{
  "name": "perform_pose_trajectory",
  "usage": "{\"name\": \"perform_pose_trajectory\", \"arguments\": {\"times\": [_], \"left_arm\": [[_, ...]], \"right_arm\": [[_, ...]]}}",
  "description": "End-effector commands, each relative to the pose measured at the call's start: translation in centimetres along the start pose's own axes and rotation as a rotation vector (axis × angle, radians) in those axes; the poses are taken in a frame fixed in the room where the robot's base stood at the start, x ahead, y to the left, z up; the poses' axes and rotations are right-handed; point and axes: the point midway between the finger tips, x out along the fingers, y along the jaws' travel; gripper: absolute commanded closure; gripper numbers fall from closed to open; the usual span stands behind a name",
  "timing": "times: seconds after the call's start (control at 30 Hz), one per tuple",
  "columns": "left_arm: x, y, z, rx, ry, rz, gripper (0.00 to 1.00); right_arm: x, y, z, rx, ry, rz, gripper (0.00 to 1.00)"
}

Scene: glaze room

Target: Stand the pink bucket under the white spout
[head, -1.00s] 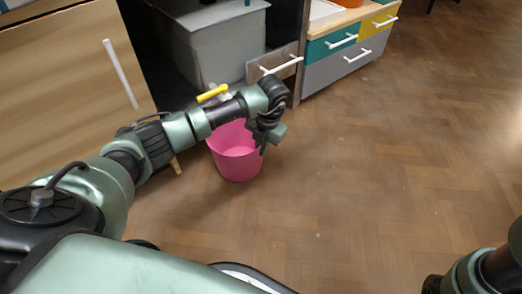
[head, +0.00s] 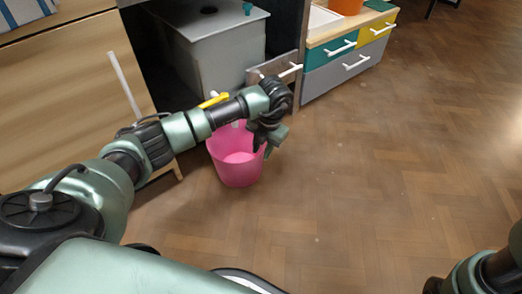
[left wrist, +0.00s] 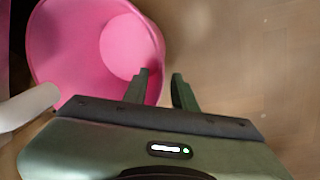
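The pink bucket (head: 232,172) stands upright on the floor in front of the grey tank, partly hidden by my left arm. In the left wrist view the bucket (left wrist: 75,50) fills the upper left. The white spout (left wrist: 28,108) overlaps its lower left rim there; the height between them is unclear. In the head view my arm hides most of the spout. My left gripper (head: 266,150) is at the bucket's right rim. Its fingers (left wrist: 161,90) are apart, one over the bucket's inside and one outside. My right gripper is out of view.
A yellow lever (head: 214,100) shows above my left arm, near the grey tank (head: 225,50). A wooden cabinet (head: 60,95) stands at left, a drawer unit (head: 345,62) at back right. The floor (head: 390,170) to the right is clear.

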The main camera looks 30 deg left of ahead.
Motion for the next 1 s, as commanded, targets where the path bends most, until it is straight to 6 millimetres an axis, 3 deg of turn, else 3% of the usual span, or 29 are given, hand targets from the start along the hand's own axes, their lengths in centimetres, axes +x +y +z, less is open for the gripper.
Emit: {"name": "perform_pose_trajectory", "arguments": {"times": [0.03, 0.33, 0.47, 0.73, 0.77, 0.87, 0.97, 1.0], "left_arm": [[-1.8, 0.1, 0.1, 0.0, -0.002, 0.0, 0.73], [-8.1, 0.1, 0.1, 0.001, -0.002, 0.0, 0.73], [-9.2, 0.1, 0.0, 0.001, -0.001, 0.001, 0.73], [-9.4, -0.6, 0.0, 0.01, -0.004, -0.018, 0.73], [-9.6, -1.3, 0.1, 0.021, -0.009, -0.038, 0.73], [-11.1, -5.8, 0.1, 0.091, -0.04, -0.172, 0.73], [-14.7, -13.4, -0.6, 0.209, -0.097, -0.414, 0.73], [-16.9, -16.7, -1.3, 0.262, -0.122, -0.53, 0.73]], "right_arm": [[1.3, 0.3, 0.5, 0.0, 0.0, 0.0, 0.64], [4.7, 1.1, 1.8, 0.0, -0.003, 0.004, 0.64], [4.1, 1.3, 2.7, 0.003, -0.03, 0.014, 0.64], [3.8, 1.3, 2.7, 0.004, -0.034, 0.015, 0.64], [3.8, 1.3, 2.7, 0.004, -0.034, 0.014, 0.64], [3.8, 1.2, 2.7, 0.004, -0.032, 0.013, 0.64], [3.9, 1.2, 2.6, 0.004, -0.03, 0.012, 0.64], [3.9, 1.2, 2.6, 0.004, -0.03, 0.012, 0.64]]}}
